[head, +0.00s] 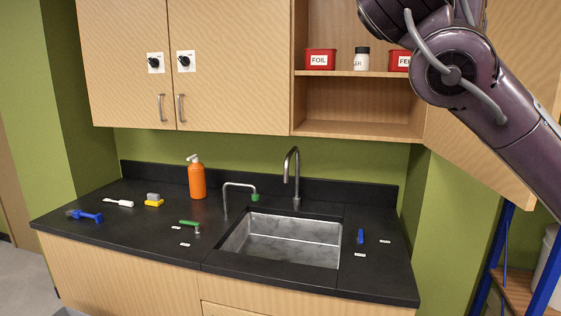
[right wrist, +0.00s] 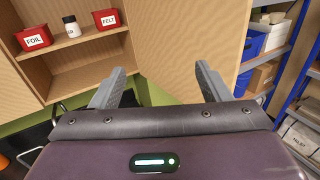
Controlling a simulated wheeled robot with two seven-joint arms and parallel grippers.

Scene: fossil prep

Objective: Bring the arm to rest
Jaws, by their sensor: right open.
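My right arm (head: 490,85) is raised at the upper right of the head view, in front of the right side of the wall cabinet. Its gripper is outside the head view. In the right wrist view my right gripper (right wrist: 160,90) is open, its two grey fingers wide apart with nothing between them. Behind the fingers are the wooden cabinet side and a strip of green wall. My left gripper is in neither view.
The black counter (head: 130,240) holds a steel sink (head: 285,240), an orange bottle (head: 196,178) and several small tools. An open shelf (head: 350,74) holds a red FOIL bin (head: 320,59) and a white jar (head: 361,60). Blue-framed shelving (head: 495,255) stands at the right.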

